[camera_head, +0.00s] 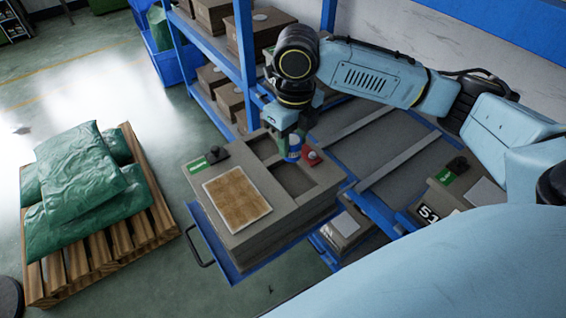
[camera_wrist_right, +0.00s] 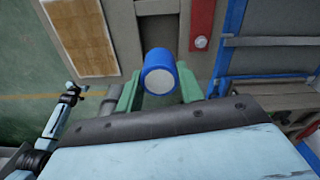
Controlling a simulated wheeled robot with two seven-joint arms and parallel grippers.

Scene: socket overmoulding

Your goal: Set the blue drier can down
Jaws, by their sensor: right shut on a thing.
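The blue drier can (camera_head: 294,147) has a pale round end and is held between the green fingers of my right gripper (camera_head: 291,140). In the right wrist view, the can (camera_wrist_right: 159,74) sits between the two green fingers of the right gripper (camera_wrist_right: 160,90). The can is over or near the right part of the grey-brown mould block (camera_head: 262,220), beside its recesses. I cannot tell whether its underside touches anything. My left gripper is not in view.
A red piece (camera_head: 312,157) lies close to the can's right. A tan grid panel (camera_head: 237,197) and a small black item (camera_head: 215,153) are on the block's top. Blue shelving (camera_head: 246,60) stands behind. A pallet with green sacks (camera_head: 82,178) is at the left.

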